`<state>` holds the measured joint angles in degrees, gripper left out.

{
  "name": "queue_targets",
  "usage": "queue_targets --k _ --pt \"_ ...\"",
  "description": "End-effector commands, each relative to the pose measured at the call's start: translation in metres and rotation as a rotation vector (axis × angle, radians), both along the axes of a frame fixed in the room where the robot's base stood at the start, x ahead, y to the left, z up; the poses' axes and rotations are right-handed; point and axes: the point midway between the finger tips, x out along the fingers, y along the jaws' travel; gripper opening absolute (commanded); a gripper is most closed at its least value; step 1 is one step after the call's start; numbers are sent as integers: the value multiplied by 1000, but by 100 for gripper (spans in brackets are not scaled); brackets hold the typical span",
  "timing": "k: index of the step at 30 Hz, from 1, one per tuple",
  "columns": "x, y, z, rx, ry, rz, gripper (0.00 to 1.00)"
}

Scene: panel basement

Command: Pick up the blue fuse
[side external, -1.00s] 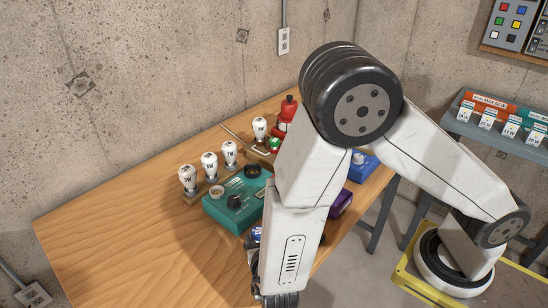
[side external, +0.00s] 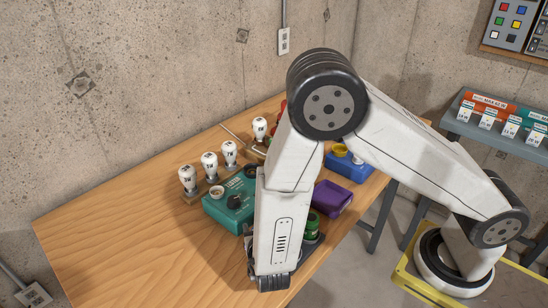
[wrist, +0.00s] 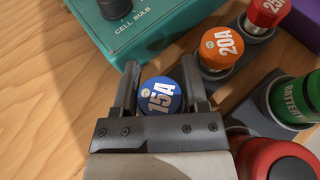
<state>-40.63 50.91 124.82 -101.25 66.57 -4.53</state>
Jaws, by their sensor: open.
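The blue fuse (wrist: 160,95), a round cap marked 15A in white, shows in the wrist view. It lies between the two fingers of my gripper (wrist: 160,72), which is open with one finger on each side of it. I cannot tell whether either finger touches it. In the side external view my arm covers the spot, and the blue fuse is not clearly visible there.
An orange 20A fuse (wrist: 221,47) and a red fuse (wrist: 267,14) stand in dark holders to the right. A green battery piece (wrist: 297,100) and a red round part (wrist: 272,158) sit lower right. The teal box (wrist: 150,25) is ahead. Bare wood (wrist: 45,90) lies left.

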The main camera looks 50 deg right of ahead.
Motion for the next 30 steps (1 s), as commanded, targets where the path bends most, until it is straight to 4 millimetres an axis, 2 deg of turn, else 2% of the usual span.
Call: queue_targets --k 3,8,9,22,30 --pt "0 0 0 0 0 0 57" --pt "0 0 0 0 0 0 6" --pt "0 0 0 0 0 0 0" --pt "0 0 4 1 -1 0 0" --pt "0 0 22 2 -3 0 0"
